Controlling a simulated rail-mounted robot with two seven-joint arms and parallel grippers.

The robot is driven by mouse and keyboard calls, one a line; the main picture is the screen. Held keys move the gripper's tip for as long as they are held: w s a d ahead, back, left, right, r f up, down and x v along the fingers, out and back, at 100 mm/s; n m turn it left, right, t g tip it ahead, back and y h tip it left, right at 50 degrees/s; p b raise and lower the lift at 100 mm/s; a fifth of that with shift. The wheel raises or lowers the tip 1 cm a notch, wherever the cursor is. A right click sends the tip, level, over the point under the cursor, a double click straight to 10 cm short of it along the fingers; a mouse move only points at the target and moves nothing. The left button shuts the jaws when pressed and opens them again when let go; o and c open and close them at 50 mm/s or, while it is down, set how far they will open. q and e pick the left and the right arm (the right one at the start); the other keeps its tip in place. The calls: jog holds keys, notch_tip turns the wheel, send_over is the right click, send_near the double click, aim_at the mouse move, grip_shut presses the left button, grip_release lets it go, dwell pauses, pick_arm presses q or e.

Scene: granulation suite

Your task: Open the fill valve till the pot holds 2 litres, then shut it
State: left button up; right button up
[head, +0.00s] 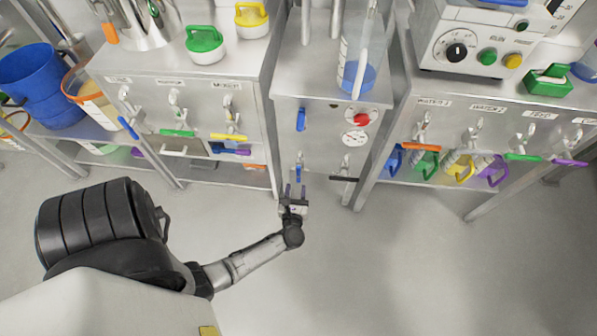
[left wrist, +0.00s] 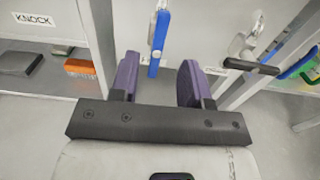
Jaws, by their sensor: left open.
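The pot appears to be the clear graduated vessel (head: 345,77) on the middle cabinet, with blue liquid low in it; its scale is too small to read. On the cabinet front, a lower valve has a blue lever (head: 298,172) hanging straight down. Beside it on the right is a valve with a black lever (head: 344,179) lying sideways. I cannot read which is the fill valve. My left gripper (head: 295,191) is open just in front of the blue lever. In the left wrist view the blue lever (left wrist: 159,43) stands between and beyond the purple fingers, apparently not gripped. My right gripper is not in view.
A red knob (head: 361,119), a dial (head: 354,138) and an upper blue handle (head: 301,119) sit above on the cabinet front. Side benches carry more valves, including green (head: 177,133) and orange (head: 421,147) levers. The floor (head: 400,270) in front is clear.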

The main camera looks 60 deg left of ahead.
aim_at(298, 172)
pick_arm(q)
jog(key=b+x, duration=0.2)
jog(key=x, duration=0.6)
jog(key=shift+a, duration=0.1)
jog(key=shift+f, duration=0.1)
grip_shut()
